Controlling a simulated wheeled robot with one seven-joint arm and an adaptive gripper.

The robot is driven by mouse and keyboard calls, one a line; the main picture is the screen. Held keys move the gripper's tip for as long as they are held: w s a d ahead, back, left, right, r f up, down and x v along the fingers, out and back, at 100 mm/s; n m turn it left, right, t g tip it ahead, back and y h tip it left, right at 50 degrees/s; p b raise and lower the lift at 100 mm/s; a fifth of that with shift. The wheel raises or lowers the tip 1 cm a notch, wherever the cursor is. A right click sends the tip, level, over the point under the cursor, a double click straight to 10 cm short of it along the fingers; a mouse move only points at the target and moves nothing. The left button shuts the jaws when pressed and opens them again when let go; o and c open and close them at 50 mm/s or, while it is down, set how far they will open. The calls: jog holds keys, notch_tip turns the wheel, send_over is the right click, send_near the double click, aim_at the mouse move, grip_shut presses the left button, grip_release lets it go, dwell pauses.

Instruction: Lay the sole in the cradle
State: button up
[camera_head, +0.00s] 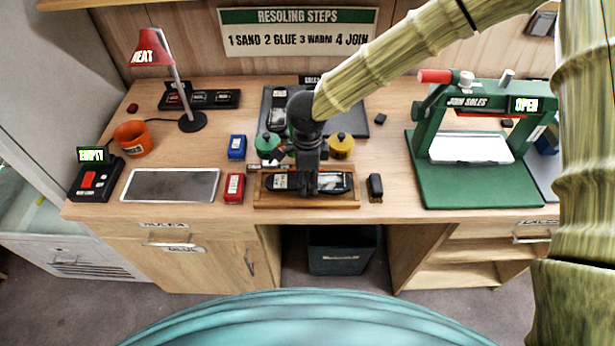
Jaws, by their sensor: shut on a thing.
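My gripper (307,188) points down at the wooden cradle (306,204) near the front middle of the bench. It is shut on a long dark sole (335,183) with pale patches, which shows on both sides of the fingers. The sole lies lengthwise along the cradle, within its outline. I cannot tell whether it rests on the cradle or hangs just above it. The gripper hides the sole's middle and the fingertips.
A green jar (268,147) and a yellow jar (341,146) stand just behind the cradle. A red box (234,187) and a black block (375,187) flank it. The green press (470,185), reading OPEN, stands right. A grey plate (170,185) lies left.

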aim_at(307, 181)
jog(key=shift+a+f, duration=0.1)
jog(key=shift+f, duration=0.55)
jog(key=o, duration=0.9)
jog(key=shift+f, duration=0.1)
notch_tip(307, 181, up, 12)
jog(key=shift+r+b, duration=0.15)
jog(key=shift+b, duration=0.85)
